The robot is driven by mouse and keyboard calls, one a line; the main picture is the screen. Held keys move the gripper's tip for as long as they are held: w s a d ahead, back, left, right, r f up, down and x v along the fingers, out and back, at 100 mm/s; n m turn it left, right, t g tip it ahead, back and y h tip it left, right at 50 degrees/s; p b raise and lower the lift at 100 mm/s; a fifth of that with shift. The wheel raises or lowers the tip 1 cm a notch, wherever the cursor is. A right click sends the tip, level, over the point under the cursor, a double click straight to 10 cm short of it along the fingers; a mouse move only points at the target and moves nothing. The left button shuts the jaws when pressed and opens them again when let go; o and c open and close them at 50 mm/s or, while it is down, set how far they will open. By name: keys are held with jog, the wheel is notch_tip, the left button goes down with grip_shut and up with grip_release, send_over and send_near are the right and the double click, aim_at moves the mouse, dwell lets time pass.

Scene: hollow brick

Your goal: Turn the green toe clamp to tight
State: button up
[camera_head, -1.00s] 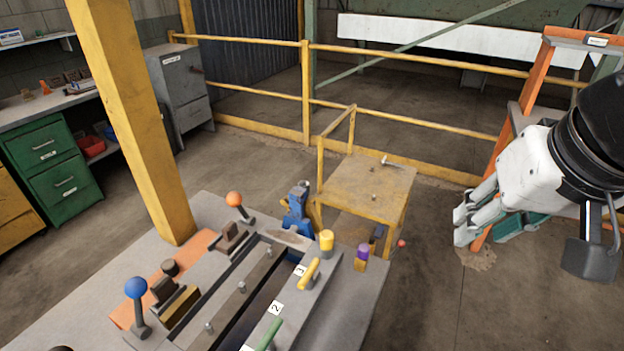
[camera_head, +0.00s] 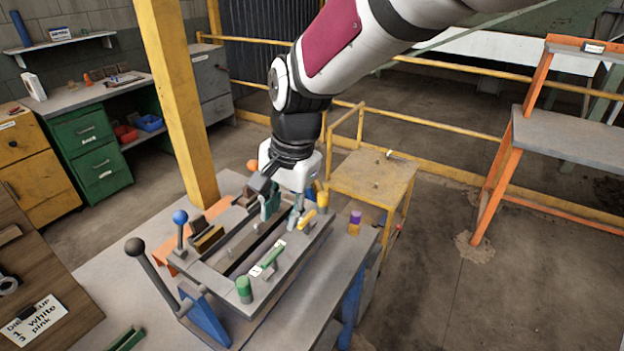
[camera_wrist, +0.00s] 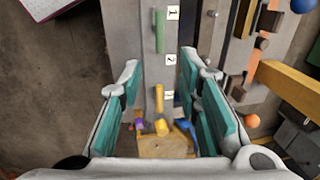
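The green toe clamp shows as a green bar (camera_head: 272,256) on the near rail of the bench fixture, beside a white number tag. It also shows in the wrist view (camera_wrist: 160,32), lying lengthwise along the rail near tag 1. A green round knob (camera_head: 244,288) stands at the rail's near end. My gripper (camera_head: 282,208) is over the fixture, farther along than the green bar. In the wrist view my gripper (camera_wrist: 159,65) has its teal-padded fingers wide apart, with nothing between them. The green bar lies ahead of the fingertips, apart from them.
A yellow bar (camera_head: 309,217) and yellow knob (camera_head: 322,195) are on the same rail close to my gripper. A purple knob (camera_head: 355,218) stands beyond. Blue-knobbed (camera_head: 180,217) and black-knobbed (camera_head: 134,247) levers rise at left. A yellow post (camera_head: 178,110) stands behind.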

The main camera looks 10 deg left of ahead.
aim_at(277, 250)
jog(key=f, duration=0.4)
jog(key=a+f+p, duration=0.1)
jog(key=f, duration=0.3)
jog(key=w+a+f, duration=0.1)
jog(key=f, duration=0.4)
jog(key=shift+a+f, duration=0.1)
jog(key=shift+a, duration=0.05)
grip_shut()
